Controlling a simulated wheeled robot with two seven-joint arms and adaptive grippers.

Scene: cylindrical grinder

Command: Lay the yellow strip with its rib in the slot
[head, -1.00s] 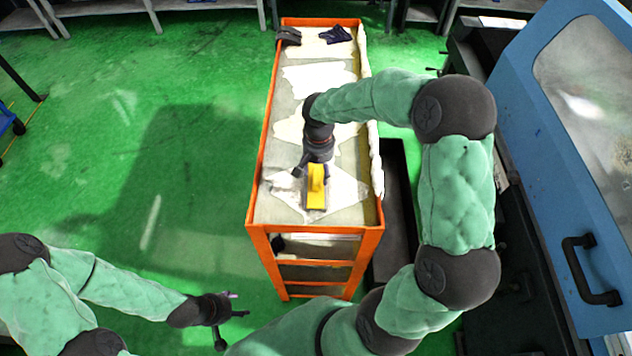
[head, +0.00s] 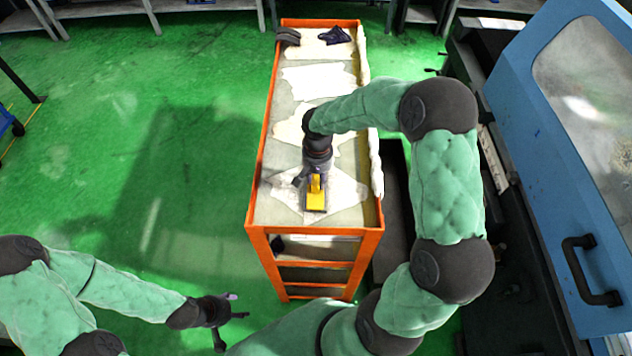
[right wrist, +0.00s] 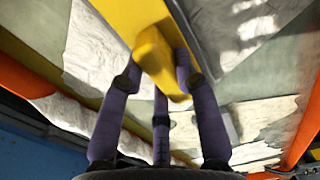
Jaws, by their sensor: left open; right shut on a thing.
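The yellow strip (head: 316,201) is over the pale sheet near the front end of the orange-framed cart top. My right gripper (head: 316,184) reaches down from behind and is shut on it. In the right wrist view a narrow yellow part of the strip (right wrist: 154,58) sits between the fingers (right wrist: 160,80). A grey flat surface (right wrist: 225,30) shows right beside the yellow, and a dark grey edge shows around the strip in the head view. I cannot make out the slot or how the rib sits against it. My left gripper (head: 234,316) is open and empty over the floor, lower left.
The orange cart (head: 260,150) has raised rims and several pale sheets (head: 318,80) on top. Dark gloves (head: 335,36) lie at its far end. The blue grinder (head: 540,110) stands to the right. Green floor left of the cart is clear.

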